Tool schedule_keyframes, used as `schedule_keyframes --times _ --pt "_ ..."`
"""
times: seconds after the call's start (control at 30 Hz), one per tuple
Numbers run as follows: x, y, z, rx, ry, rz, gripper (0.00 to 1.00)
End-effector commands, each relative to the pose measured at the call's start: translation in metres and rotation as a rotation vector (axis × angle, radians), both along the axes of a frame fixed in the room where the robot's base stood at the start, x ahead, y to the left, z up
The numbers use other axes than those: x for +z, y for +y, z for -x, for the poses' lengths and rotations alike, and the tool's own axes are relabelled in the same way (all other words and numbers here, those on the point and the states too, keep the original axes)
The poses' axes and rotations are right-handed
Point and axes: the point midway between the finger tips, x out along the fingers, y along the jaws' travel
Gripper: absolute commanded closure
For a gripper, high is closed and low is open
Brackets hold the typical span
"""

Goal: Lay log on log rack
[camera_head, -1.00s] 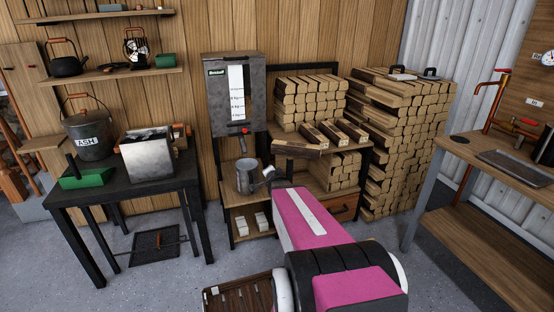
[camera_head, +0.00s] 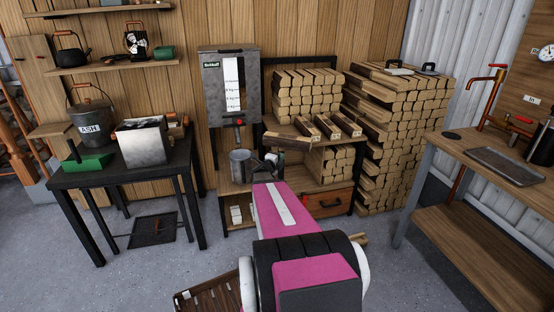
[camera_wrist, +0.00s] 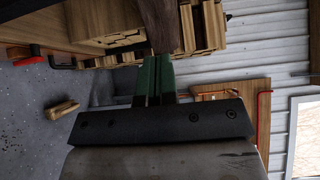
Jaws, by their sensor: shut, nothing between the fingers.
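The log rack (camera_head: 313,207) is a black-framed wooden shelf unit at the back wall. Its middle shelf bears a stack of split logs (camera_head: 306,93), a few dark-barked logs (camera_head: 327,128) in front, and one log (camera_head: 290,141) lying crosswise at the front edge. My gripper (camera_head: 271,160) is in front of the rack's left part, just below that crosswise log. In the wrist view, its green fingers (camera_wrist: 157,78) are together and empty, with dark brown wood (camera_wrist: 160,25) just beyond them; contact is unclear. One log (camera_wrist: 62,109) lies on the floor; its end (camera_head: 359,238) shows beside my arm.
A tall log pile (camera_head: 399,130) stands right of the rack. A grey dispenser (camera_head: 229,88) and metal can (camera_head: 240,162) are at its left. A black table (camera_head: 125,178) stands left, a wooden workbench (camera_head: 490,170) right. The floor (camera_head: 130,275) at left is mostly clear.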

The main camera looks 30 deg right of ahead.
Motion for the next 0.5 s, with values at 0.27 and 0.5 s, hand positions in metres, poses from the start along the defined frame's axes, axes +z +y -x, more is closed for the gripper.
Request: schedule_keyframes --times 0.27,0.5 --pt "-0.001 -0.045 -0.03 0.0 0.001 0.002 1.0" --pt "-0.001 -0.067 -0.063 0.003 0.0 0.001 1.0"
